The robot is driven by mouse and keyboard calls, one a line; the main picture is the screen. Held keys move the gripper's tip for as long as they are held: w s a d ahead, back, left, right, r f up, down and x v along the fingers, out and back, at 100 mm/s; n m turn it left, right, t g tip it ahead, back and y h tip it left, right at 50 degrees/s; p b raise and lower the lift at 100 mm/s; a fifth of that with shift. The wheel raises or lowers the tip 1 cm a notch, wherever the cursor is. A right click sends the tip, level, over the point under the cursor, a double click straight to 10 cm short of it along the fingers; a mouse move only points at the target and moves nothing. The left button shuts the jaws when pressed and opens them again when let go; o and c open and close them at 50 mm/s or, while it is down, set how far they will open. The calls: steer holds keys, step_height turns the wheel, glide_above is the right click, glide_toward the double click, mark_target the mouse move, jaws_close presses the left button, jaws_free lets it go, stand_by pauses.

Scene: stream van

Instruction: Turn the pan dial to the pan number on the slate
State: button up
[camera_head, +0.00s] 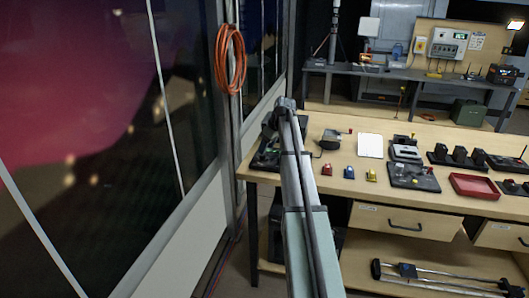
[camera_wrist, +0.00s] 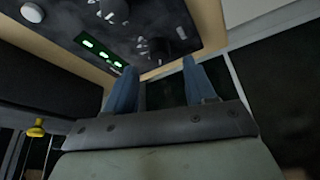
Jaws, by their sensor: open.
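A dark control panel (camera_wrist: 100,25) fills the top of the wrist view, with a black dial (camera_wrist: 153,32) ringed by white marks. I cannot read the marks or be sure that this is the pan dial. Part of the panel (camera_head: 266,158) shows at the bench's left end in the head view, partly behind my arm. My gripper (camera_wrist: 158,75) is open and empty, its two blue fingers apart just below the dial in the wrist picture. I see no contact. A blank-looking white plate (camera_head: 370,145) lies on the bench; I cannot tell whether it is the slate, and no number is readable.
Green lit readouts (camera_wrist: 103,54) and a pale knob (camera_wrist: 32,12) are on the panel. A grey joystick-like device (camera_head: 330,139), a red block (camera_head: 327,169), a yellow block (camera_head: 371,174) and a red tray (camera_head: 474,186) stand along the wooden bench (camera_head: 400,201). A glass wall is close at left.

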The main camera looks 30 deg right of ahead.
steer(key=v, duration=0.9)
steer(key=shift+s+r, duration=0.15)
steer(key=shift+r, duration=0.1)
